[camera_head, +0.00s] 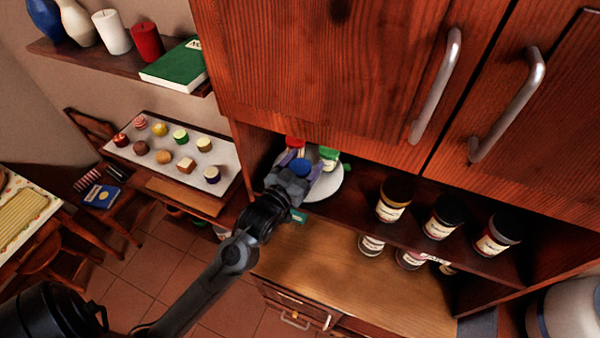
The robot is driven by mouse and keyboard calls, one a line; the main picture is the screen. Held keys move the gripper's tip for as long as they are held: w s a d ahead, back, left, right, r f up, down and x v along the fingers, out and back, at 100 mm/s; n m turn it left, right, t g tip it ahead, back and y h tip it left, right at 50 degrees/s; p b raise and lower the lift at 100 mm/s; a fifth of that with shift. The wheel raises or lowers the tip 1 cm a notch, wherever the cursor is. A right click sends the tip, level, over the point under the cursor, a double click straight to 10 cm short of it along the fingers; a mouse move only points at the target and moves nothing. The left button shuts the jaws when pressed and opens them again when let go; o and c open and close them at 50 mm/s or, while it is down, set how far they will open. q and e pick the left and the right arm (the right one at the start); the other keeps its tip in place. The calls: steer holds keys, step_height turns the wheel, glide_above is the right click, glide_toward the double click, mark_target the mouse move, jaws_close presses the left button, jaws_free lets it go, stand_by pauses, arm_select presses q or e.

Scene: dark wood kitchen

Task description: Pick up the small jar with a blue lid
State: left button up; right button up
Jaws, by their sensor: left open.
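The small jar with a blue lid (300,167) is on the shelf under the wooden cabinet, with only its blue top showing clearly. My left gripper (299,164) is at the jar, its open fingers on either side of the lid. The wrist hides most of the jar's body, and I cannot tell whether the fingers touch it. A red-lidded item (295,142) is just behind, and a green-lidded one (329,154) is to the right. A white plate (331,185) shows beside the gripper. My right gripper is not in view.
Several dark-lidded jars, one of them here (395,197), stand along the shelf (362,213) to the right. Cabinet doors (320,70) hang close above. A tray of small cakes (170,135) is at left.

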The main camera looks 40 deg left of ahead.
arm_select(q)
steer(key=c, duration=0.9)
steer(key=shift+r, duration=0.15)
